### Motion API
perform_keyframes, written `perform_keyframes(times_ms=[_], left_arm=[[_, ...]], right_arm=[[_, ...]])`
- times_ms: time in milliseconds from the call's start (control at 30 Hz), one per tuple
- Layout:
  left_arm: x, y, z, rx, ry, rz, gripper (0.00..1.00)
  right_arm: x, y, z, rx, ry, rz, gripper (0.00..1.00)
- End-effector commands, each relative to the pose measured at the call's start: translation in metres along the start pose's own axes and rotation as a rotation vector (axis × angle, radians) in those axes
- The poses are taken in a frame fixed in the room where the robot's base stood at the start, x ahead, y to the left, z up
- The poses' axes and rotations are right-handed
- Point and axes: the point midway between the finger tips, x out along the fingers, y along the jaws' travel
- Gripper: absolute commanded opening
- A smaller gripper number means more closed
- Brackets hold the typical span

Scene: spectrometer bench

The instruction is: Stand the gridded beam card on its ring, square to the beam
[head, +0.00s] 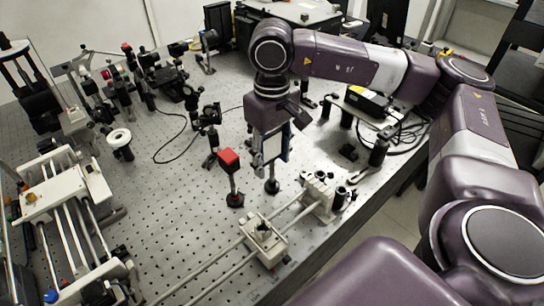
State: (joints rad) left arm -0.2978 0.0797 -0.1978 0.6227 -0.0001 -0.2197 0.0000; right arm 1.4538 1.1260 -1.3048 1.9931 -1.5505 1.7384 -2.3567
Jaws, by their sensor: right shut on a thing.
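My right gripper (272,124) points down over the perforated bench, right of the picture's centre. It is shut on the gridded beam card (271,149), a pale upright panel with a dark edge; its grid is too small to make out. A short post with a round dark foot (272,187) shows directly below the card and seems to belong to it. I cannot tell whether the foot touches the bench. I cannot make out a ring; it may be hidden under the foot. My left gripper is not in view.
A red block on a post (229,160) stands close left of the card. A rail with a white carriage (264,238) and a pale end block (319,196) lie in front. Optic mounts (207,118) stand behind left. A yellow-topped black box (368,101) is at right.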

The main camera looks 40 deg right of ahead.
Motion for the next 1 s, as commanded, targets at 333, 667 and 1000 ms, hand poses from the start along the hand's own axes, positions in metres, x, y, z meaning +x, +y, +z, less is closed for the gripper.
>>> perform_keyframes(times_ms=[333, 667, 1000], left_arm=[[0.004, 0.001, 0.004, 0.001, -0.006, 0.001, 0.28], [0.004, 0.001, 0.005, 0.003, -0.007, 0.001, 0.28], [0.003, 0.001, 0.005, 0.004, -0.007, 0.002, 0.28]], right_arm=[[0.004, 0.000, -0.001, 0.000, 0.002, -0.001, 0.00], [0.004, 0.000, 0.000, 0.000, 0.001, 0.000, 0.62], [-0.010, -0.001, -0.002, 0.000, 0.006, -0.001, 0.62]])
